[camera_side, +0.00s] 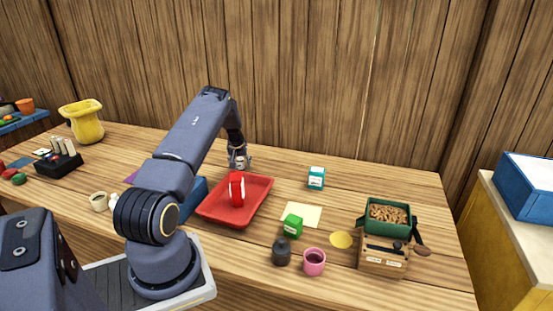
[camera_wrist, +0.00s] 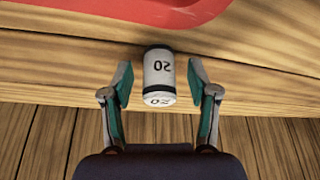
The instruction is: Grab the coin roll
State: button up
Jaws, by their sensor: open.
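The gripper's two green-lined fingers are open, with a gap on each side of the roll. In the side view my gripper (camera_side: 239,164) is low over the table behind the red tray; the roll is too small and covered there to make out clearly.
The red tray (camera_side: 258,203) holds a red object (camera_side: 237,189) just in front of my gripper. A teal box (camera_side: 316,178) stands to the right, and a green cube (camera_side: 292,225) and pink cup (camera_side: 314,262) nearer the front. The table between gripper and teal box is clear.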

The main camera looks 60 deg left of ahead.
grip_shut()
dwell(0.3)
jog(key=shift+r, duration=0.1)
